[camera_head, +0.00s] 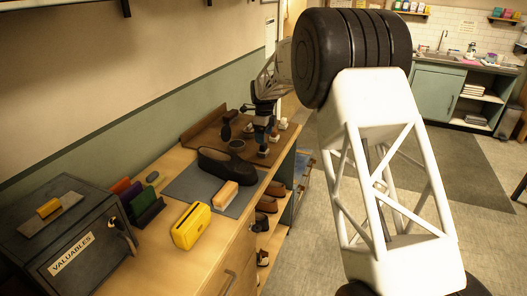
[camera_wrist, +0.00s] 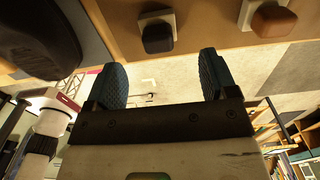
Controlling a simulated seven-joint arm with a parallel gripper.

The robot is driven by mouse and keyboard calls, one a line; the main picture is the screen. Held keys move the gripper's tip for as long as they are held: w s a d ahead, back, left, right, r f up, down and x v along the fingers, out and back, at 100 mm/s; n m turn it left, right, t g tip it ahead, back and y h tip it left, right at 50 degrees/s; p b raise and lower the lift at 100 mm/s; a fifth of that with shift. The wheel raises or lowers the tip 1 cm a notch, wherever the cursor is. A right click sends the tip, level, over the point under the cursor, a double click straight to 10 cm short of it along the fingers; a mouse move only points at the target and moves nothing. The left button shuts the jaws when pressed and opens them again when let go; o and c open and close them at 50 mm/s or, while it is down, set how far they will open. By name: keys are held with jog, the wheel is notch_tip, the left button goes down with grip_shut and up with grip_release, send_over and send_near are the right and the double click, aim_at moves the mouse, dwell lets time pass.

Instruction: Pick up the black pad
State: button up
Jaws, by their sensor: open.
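The black pad (camera_wrist: 157,37) sits on a pale square base on the brown board in the wrist view, ahead of my fingers and roughly between their lines. My gripper (camera_wrist: 166,72) is open, with its two teal fingers apart and nothing between them. In the head view my gripper (camera_head: 263,128) hangs over the brown board at the far end of the bench. Small pads on white bases stand close around it there, partly hidden, and I cannot tell which is black. A brown pad (camera_wrist: 273,20) on a pale base stands right of the black one in the wrist view.
A large dark rounded thing (camera_wrist: 50,38) fills the wrist view's upper left. Nearer on the bench are a dark shoe (camera_head: 226,166) on a grey mat (camera_head: 188,187), a brush (camera_head: 225,195), a yellow box (camera_head: 192,226) and a valuables box (camera_head: 65,245). Open floor lies to the right.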

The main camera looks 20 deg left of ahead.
aim_at(263, 148)
jog(key=shift+f, duration=0.8)
jog(key=shift+f, duration=0.1)
jog(key=shift+s+f, duration=0.1)
jog(key=shift+f, duration=2.45)
jog(key=shift+c, duration=0.2)
jog(key=shift+a, duration=0.1)
jog(key=c, duration=1)
jog(key=shift+c, duration=0.2)
jog(key=shift+r, duration=0.1)
